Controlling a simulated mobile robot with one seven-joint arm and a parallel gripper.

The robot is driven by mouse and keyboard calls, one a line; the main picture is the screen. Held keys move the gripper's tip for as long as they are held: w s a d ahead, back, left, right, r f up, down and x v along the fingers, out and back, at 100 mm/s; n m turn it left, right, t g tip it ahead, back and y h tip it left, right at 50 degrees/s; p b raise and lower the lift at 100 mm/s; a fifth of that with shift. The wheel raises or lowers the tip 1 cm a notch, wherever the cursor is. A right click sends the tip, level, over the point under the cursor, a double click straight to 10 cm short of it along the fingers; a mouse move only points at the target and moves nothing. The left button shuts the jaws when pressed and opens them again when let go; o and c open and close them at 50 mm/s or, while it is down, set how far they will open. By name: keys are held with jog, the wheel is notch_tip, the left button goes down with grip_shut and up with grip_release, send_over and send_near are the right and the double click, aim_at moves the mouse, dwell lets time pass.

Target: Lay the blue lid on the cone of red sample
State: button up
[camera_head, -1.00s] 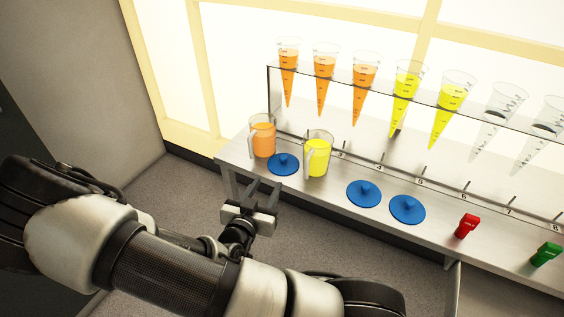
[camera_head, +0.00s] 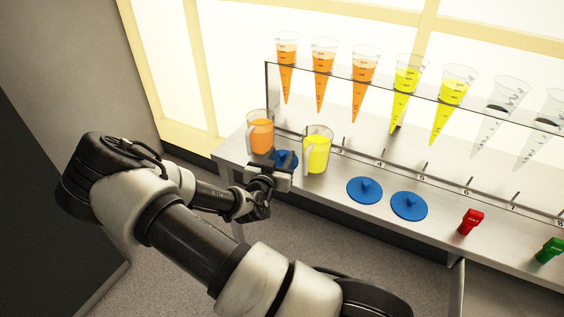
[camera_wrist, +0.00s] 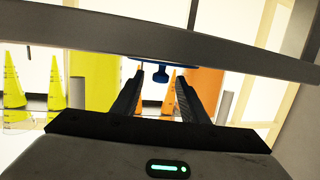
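No cone looks red; three cones at the rack's left hold orange liquid, the leftmost orange cone (camera_head: 287,78), the middle one (camera_head: 320,80) and the third (camera_head: 361,88). They hang point down without lids. A flat blue lid with a knob (camera_head: 291,157) lies on the shelf between two jugs, partly hidden by my gripper (camera_head: 272,172). In the wrist view, which looks upside down, the lid (camera_wrist: 162,77) shows between the fingers of my gripper (camera_wrist: 161,84). The fingers are open and apart, with the knob between or just beyond their tips.
The orange jug (camera_head: 261,135) and yellow jug (camera_head: 317,150) stand close on either side of the lid. Two more blue lids (camera_head: 365,189) (camera_head: 409,206), a red object (camera_head: 471,221) and a green object (camera_head: 548,250) lie rightward. Yellow cones (camera_head: 404,92) and clear cones (camera_head: 497,120) fill the rack's right.

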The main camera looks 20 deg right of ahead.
jog(key=shift+x, duration=0.9)
jog(key=shift+c, duration=0.4)
grip_shut()
